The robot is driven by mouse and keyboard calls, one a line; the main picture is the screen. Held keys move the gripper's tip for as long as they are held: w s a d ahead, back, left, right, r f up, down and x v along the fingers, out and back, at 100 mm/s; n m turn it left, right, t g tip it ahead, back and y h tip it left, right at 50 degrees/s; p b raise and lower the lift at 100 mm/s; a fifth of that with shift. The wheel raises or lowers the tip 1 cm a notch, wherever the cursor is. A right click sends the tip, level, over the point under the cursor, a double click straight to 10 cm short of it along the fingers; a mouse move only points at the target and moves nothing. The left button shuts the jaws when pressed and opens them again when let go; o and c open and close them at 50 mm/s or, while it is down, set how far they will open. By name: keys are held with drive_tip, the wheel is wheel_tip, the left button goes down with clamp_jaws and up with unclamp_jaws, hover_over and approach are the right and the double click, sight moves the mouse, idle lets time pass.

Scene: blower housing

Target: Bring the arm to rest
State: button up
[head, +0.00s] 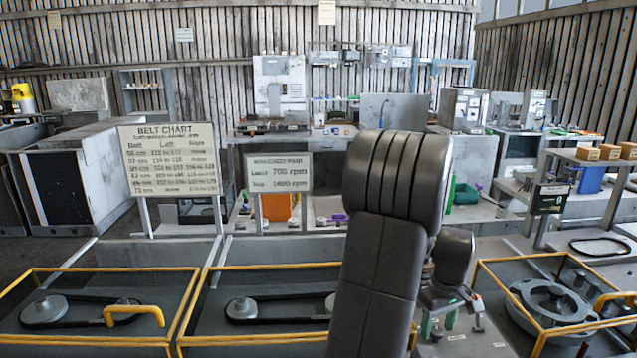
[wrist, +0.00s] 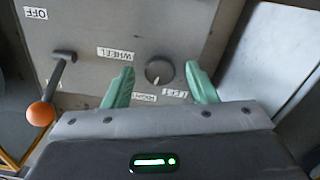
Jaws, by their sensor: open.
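My arm rises through the middle of the head view, bent at a large dark joint. My gripper (head: 440,323) is low behind it, partly hidden by the arm. In the wrist view my gripper (wrist: 160,82) has its two green fingers apart, with nothing held between them. A dark round knob (wrist: 159,70) on a grey panel (wrist: 195,25) shows between the fingertips, with gaps on both sides. Its labels, WHEEL, LEFT and RIGHT, appear upside down. I cannot tell how far the fingertips are from the panel.
A lever with an orange ball (wrist: 40,113) stands left of the fingers, by an OFF label (wrist: 36,13). Yellow-railed bays with belts and pulleys (head: 45,310) line the front. A belt chart sign (head: 170,160) stands at left. A round housing (head: 552,300) sits in the right bay.

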drive_tip(key=n, duration=0.2)
drive_tip(key=shift+n, duration=0.3)
drive_tip(key=shift+r, duration=0.35)
wheel_tip(320, 180, up, 10)
drive_tip(key=shift+r, duration=0.15)
